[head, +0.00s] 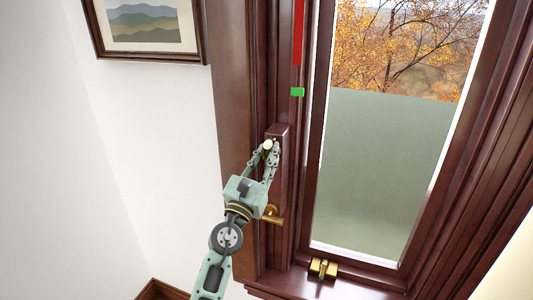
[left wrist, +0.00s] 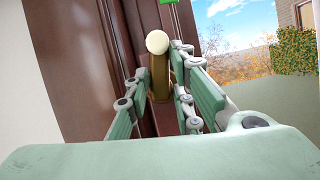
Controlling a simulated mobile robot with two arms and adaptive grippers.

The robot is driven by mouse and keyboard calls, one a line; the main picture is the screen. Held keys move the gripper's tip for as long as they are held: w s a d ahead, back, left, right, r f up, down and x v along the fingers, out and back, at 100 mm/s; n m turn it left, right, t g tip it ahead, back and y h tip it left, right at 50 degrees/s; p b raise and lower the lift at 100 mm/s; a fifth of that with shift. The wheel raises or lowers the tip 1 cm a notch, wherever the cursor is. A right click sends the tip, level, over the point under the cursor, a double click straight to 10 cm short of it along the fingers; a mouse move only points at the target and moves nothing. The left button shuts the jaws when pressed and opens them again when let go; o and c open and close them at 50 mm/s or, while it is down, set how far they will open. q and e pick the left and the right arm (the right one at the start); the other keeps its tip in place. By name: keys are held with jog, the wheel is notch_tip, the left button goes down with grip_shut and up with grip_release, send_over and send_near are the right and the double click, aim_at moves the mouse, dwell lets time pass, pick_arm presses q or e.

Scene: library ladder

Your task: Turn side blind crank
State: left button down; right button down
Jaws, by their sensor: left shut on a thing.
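The crank's cream knob (head: 268,145) shows at the tips of my left gripper (head: 269,153), in front of a dark wooden housing (head: 281,132) on the window frame. My left gripper is shut on the crank, its fingers on either side of it. In the left wrist view the cream knob (left wrist: 158,41) stands above a brass part (left wrist: 160,80) between the fingers (left wrist: 160,88). The finger contact is partly hidden. A grey-green blind (head: 385,170) covers the lower part of the window pane. My right gripper is not in view.
A red strip (head: 298,35) and a green marker (head: 297,92) are on the frame above the crank. A brass lever (head: 272,215) sits below my gripper. A brass fitting (head: 323,268) is on the sill. A framed picture (head: 148,25) hangs on the left wall.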

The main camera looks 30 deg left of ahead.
pick_arm(q)
jog(key=shift+f+n+y, duration=0.4)
jog(key=shift+f+n, duration=0.05)
jog(key=shift+n, duration=0.55)
jog(key=c, duration=1.9)
grip_release()
jog(key=o, duration=0.3)
jog(key=shift+r+p, duration=0.3)
jog(key=v, duration=1.2)
jog(key=shift+o, duration=0.2)
